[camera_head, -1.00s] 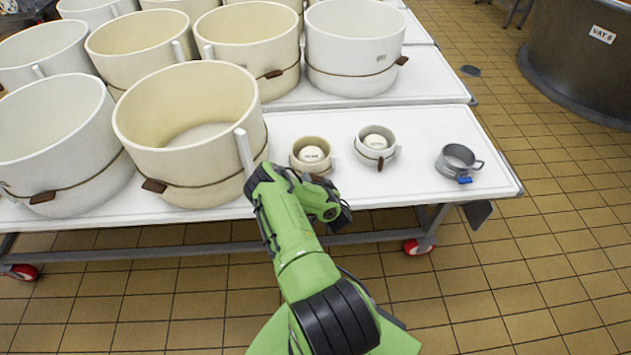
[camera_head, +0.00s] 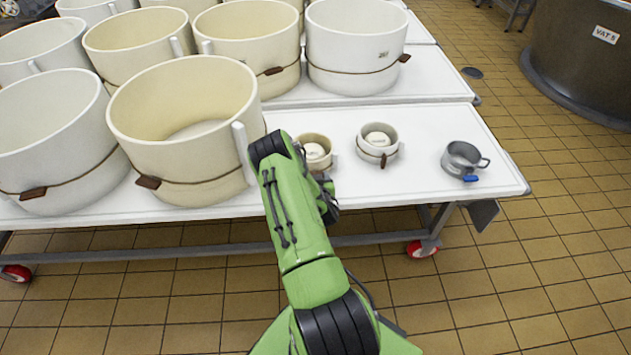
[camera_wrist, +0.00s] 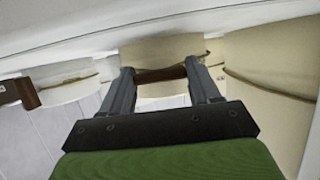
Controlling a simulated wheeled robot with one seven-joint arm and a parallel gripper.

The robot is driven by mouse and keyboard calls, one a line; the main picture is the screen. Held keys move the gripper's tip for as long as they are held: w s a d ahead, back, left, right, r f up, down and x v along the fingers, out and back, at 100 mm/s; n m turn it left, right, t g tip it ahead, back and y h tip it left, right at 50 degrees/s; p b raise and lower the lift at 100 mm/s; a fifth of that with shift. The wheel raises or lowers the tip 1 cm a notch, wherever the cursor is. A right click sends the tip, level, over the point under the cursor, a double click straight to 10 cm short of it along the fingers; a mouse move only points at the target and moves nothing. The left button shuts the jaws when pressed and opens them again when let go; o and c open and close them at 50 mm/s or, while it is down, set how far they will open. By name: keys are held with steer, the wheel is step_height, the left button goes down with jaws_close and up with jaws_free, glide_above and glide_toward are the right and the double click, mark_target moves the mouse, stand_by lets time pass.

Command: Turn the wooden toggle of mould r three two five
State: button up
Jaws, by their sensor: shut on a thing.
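The small cream mould (camera_head: 318,143) stands on the near table, with a round white piece inside. Its cord and brown wooden toggle (camera_wrist: 160,74) show in the wrist view, where the mould (camera_wrist: 160,50) is at the centre. My gripper (camera_wrist: 159,68) is shut on this toggle, with a finger at each end of it, close to the mould's wall. In the head view my green arm hides the gripper and this toggle. I cannot read any mould number, so I cannot tell which is r three two five.
A small white mould (camera_head: 378,140) with a hanging toggle stands just right. A grey metal cup (camera_head: 461,158) with a blue tag is farther right. A large cream mould (camera_head: 185,130) stands close on the left. Bare white table (camera_head: 425,190) lies in front.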

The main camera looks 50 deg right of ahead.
stand_by(0.4)
steer(key=o, duration=0.8)
steer(key=p+v, duration=0.2)
steer(key=v, duration=1.4)
steer(key=shift+w+p, duration=0.1)
steer(key=shift+p, duration=0.3)
